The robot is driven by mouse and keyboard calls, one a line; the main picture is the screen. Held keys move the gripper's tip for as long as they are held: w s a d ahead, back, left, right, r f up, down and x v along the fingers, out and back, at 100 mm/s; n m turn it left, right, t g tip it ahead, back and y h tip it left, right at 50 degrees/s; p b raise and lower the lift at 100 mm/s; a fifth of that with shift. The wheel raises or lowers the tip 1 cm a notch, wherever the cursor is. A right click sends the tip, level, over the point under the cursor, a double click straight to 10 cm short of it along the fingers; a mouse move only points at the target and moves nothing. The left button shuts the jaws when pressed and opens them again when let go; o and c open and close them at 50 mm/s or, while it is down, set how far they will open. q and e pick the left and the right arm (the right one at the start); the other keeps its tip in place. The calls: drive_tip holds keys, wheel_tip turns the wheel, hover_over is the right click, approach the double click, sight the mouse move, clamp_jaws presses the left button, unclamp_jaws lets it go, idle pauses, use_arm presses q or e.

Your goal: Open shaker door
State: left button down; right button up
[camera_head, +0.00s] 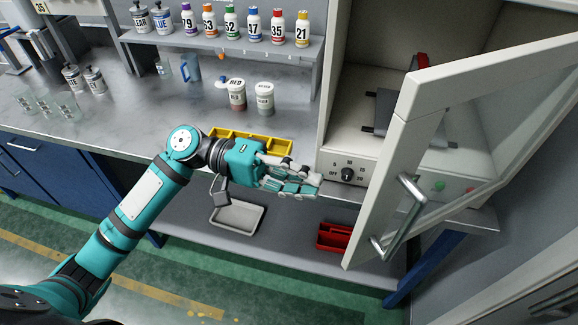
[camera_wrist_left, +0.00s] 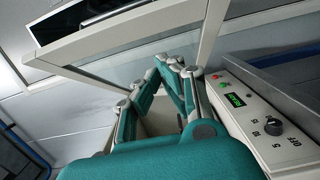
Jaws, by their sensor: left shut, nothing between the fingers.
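The shaker (camera_head: 345,120) is a white cabinet at the right of the head view. Its glazed door (camera_head: 408,130) stands swung out toward the front, with the inside exposed. The door's metal handle (camera_head: 400,218) is on its outer face, to the right of my left gripper. My left gripper (camera_head: 314,182) is shut and empty, in front of the control panel and left of the door. In the left wrist view the gripper (camera_wrist_left: 172,65) points at the door (camera_wrist_left: 150,45), beside the panel with its knob (camera_wrist_left: 273,126). I cannot tell whether it touches the door. My right gripper is not seen.
The shaker's knob (camera_head: 347,174) faces the front. A yellow tray (camera_head: 272,146) lies behind my left gripper. Lidded jars (camera_head: 265,98) stand on the bench, and numbered bottles (camera_head: 254,27) line the shelf. A grey tray (camera_head: 238,217) and a red tray (camera_head: 336,238) sit below.

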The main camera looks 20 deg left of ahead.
use_arm(q)
drive_tip(key=s+d+p, duration=0.3)
drive_tip(key=d, duration=0.4)
drive_tip(key=shift+s, duration=0.25)
drive_tip(key=shift+s, duration=0.1)
